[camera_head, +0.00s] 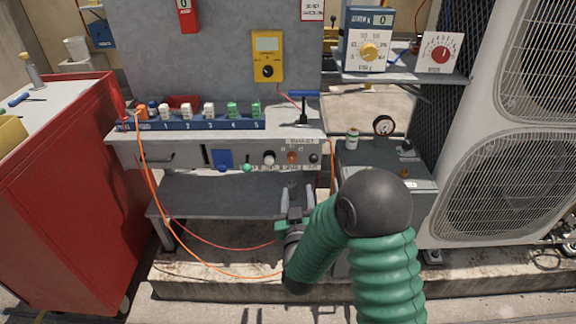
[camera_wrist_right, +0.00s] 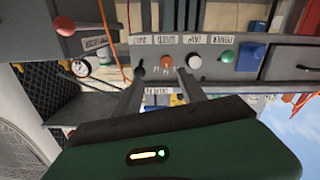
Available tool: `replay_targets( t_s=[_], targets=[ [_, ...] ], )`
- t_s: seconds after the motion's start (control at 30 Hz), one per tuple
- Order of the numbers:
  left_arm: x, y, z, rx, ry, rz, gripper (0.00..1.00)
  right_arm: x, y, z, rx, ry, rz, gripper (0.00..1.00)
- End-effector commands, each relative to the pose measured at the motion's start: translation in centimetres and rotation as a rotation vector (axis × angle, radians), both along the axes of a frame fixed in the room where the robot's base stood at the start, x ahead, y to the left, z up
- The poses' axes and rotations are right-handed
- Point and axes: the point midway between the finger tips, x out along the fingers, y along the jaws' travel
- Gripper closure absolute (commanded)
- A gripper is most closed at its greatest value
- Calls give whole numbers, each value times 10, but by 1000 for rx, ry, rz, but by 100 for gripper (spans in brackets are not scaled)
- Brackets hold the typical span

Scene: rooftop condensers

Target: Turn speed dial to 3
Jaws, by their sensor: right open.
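Two dials show at the upper right in the head view. A yellow dial (camera_head: 370,52) sits on a blue-fronted box with a small display, and a red dial (camera_head: 440,54) sits on a white plate with marks around it. My right gripper (camera_head: 297,192) is open and empty below these. My left gripper is out of view.
A blue rack (camera_head: 200,125) with several numbered blocks lies on the bench. An orange cable (camera_head: 152,190) hangs at the left beside a red cabinet (camera_head: 60,200). A gauge (camera_head: 384,125) stands on a grey unit at the right. A large condenser (camera_head: 505,150) bounds the right.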

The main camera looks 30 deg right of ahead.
Motion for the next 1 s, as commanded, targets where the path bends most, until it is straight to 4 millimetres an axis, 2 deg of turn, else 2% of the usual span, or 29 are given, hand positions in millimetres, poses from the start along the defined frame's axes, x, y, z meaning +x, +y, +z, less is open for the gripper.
replay_targets(
  t_s=[0.3, 0.5, 0.63, 0.9, 1.0],
  targets=[
    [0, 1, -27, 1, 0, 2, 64, 73, -37, -1, -6, -4, 1, 52],
    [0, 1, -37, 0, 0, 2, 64, 107, -60, -2, -1, -2, 3, 52],
    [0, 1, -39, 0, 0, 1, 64, 118, -65, 1, -3, -2, 5, 52],
    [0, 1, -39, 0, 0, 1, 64, 119, -65, 2, -5, 0, 6, 52],
    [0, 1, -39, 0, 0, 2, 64, 119, -66, 2, -4, 0, 6, 65]
  ],
)
